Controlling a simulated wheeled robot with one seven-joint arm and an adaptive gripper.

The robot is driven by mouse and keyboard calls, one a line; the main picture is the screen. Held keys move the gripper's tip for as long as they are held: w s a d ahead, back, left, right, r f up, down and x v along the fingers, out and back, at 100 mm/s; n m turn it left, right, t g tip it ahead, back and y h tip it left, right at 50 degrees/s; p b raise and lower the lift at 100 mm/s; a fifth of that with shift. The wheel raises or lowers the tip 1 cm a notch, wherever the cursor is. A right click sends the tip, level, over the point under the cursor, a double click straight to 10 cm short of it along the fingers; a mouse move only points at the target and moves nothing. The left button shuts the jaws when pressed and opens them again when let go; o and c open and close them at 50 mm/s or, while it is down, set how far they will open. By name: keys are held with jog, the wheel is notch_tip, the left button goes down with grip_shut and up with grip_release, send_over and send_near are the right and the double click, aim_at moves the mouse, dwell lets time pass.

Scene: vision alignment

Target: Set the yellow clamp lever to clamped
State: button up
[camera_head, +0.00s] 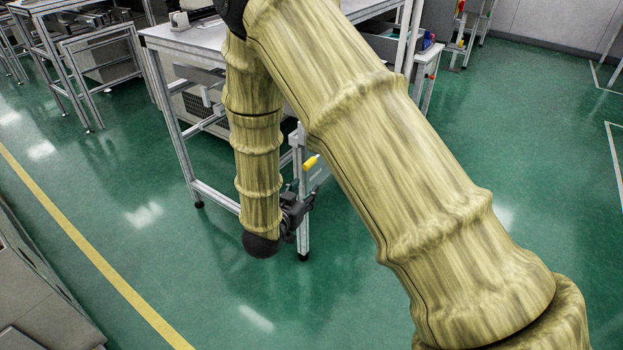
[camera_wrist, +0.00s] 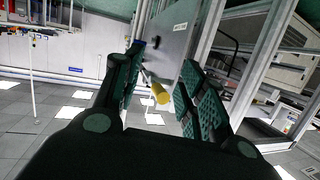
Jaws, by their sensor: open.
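The yellow clamp lever (camera_head: 311,162) shows in the head view as a small yellow handle beside a grey plate near the table's corner leg. In the wrist view the yellow lever end (camera_wrist: 160,93) lies between my gripper's fingers, on a thin rod that runs up to the grey plate (camera_wrist: 175,42). My gripper (camera_wrist: 162,92) is open, with one dark green-padded finger on each side of the lever. No clear contact between fingers and lever shows. In the head view my gripper (camera_head: 298,200) is partly hidden and sits just below the lever.
A metal-framed workbench (camera_head: 190,40) stands behind my arm, with its legs close to my gripper. My arm covers much of the head view's middle. A side table with bins (camera_head: 425,45) stands at the back. The green floor at the left and front is clear.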

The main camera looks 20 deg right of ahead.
aim_at(306, 167)
jog(key=w+a+r+m+h+b, duration=0.25)
jog(key=r+m+h+b, duration=0.2)
jog(key=b, duration=0.25)
jog(key=b+x, duration=0.1)
jog(key=x, duration=0.2)
jog(key=b+x, duration=0.1)
jog(key=x, duration=0.5)
jog(key=shift+d+f+b, duration=0.35)
jog(key=shift+f+b, duration=0.05)
jog(key=shift+s, duration=0.1)
grip_shut()
